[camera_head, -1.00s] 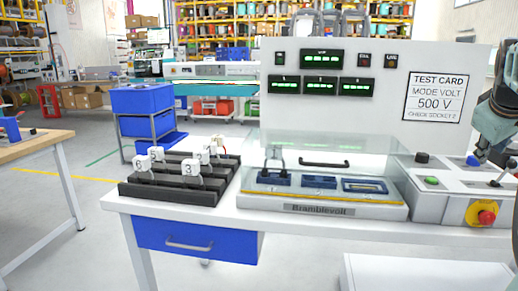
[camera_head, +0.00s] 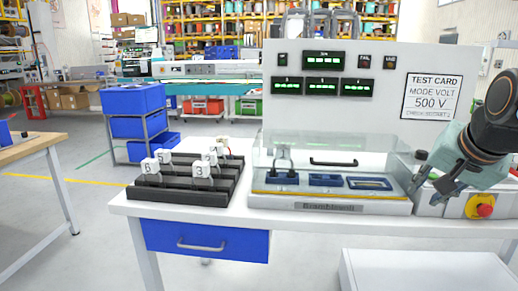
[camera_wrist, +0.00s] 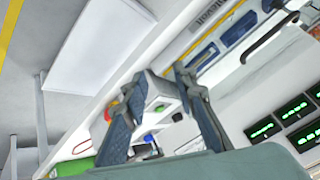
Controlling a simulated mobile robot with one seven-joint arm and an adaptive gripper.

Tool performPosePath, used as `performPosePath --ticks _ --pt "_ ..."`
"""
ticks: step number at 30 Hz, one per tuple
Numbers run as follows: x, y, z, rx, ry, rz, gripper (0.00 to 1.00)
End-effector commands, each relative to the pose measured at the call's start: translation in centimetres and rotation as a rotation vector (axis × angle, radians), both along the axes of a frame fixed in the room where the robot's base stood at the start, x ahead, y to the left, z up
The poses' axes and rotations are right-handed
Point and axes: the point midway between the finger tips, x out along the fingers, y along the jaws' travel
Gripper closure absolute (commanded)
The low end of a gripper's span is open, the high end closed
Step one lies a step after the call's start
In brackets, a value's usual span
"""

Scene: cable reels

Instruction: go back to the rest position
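My gripper (camera_head: 428,177) is at the right of the head view, in front of the control box of the white test bench (camera_head: 330,217). In the wrist view my gripper (camera_wrist: 160,72) shows two fingers apart with nothing between them. The glass-covered test fixture (camera_head: 330,205) stands left of it, with a black lead unit in its left slot and blue sockets beside that.
A black rack (camera_head: 190,190) with numbered white plugs stands at the bench's left. A panel (camera_head: 375,130) with green displays and a "500 V" test card rises behind. A blue drawer (camera_head: 205,240) hangs below. A white box (camera_head: 425,272) stands in front.

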Motion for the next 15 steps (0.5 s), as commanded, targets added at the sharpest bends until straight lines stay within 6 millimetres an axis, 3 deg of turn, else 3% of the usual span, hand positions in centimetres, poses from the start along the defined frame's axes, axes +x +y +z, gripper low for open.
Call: performPosePath --ticks 1,6,9,15 --pt "-0.5 3.0 -2.2 -0.001 0.012 0.072 0.74" --pt "-3.0 13.2 -7.9 -0.051 0.069 0.33 0.74" --pt "-5.2 17.8 -11.4 -0.099 0.11 0.457 0.74" --pt "-9.7 23.7 -18.1 -0.206 0.199 0.644 0.74"
